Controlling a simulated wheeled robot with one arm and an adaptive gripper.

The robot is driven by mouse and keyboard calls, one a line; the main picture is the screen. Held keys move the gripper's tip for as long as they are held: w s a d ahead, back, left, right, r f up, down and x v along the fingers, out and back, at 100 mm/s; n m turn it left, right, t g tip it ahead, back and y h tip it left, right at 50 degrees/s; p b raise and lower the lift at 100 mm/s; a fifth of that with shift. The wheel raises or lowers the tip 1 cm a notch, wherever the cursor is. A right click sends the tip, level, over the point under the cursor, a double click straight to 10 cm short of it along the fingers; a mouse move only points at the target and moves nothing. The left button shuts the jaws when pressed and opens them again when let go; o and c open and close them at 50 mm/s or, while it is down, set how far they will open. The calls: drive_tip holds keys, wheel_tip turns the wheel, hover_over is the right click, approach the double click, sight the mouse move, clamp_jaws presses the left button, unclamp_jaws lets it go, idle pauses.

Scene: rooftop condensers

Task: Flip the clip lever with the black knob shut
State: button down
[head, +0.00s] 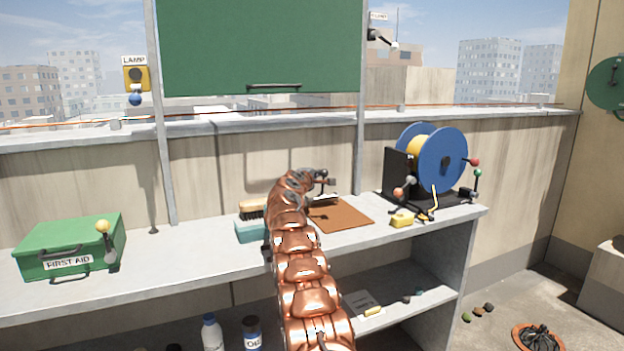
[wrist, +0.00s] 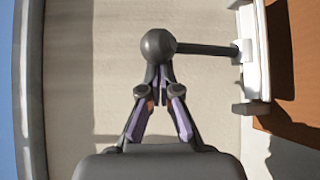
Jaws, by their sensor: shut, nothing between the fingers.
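The clip lever ends in a dark round knob (wrist: 158,45) on a thin dark rod (wrist: 205,49). The rod runs right to a pale clip bracket (wrist: 250,60) at the edge of a brown board (wrist: 285,55). In the head view the knob (head: 323,173) stands above the brown board (head: 343,216) on the shelf. My gripper (wrist: 157,76) is shut and empty, its fingertips right at the knob's near side in the wrist view. I cannot tell if they touch it. My copper arm hides part of the board and clip in the head view.
A brush (head: 255,210) and teal block (head: 251,231) lie left of my arm. A blue reel (head: 440,160) with colored knobs and a yellow block (head: 402,220) stand right. A green first aid box (head: 65,245) is far left.

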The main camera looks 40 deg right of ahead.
drive_tip(key=shift+s+a+f+m+t+h+b, duration=0.25)
drive_tip(key=shift+m+b, duration=0.25)
drive_tip(key=shift+b, duration=1.05)
drive_tip(key=shift+s+m+t+h+b, duration=0.15)
drive_tip(key=shift+m+t+h+b, duration=0.15)
drive_tip(key=shift+b, duration=0.55)
drive_tip(key=shift+s+b, duration=0.1)
drive_tip(key=shift+b, duration=0.4)
drive_tip(key=shift+s+b, duration=0.3)
drive_tip(key=shift+b, duration=0.9)
drive_tip(key=b, duration=0.1)
drive_tip(key=s+b, duration=0.1)
drive_tip(key=b, duration=0.1)
drive_tip(key=shift+a+f+h, duration=0.15)
drive_tip(key=shift+f+h, duration=0.1)
drive_tip(key=shift+f, duration=0.05)
drive_tip(key=shift+s+a+f+b, duration=0.3)
drive_tip(key=shift+s+b, duration=0.3)
drive_tip(key=shift+b, duration=0.95)
drive_tip(key=shift+s+a+f+b, duration=0.2)
drive_tip(key=shift+s+b, duration=0.35)
drive_tip(key=shift+b, duration=0.95)
drive_tip(key=shift+s+a, duration=0.15)
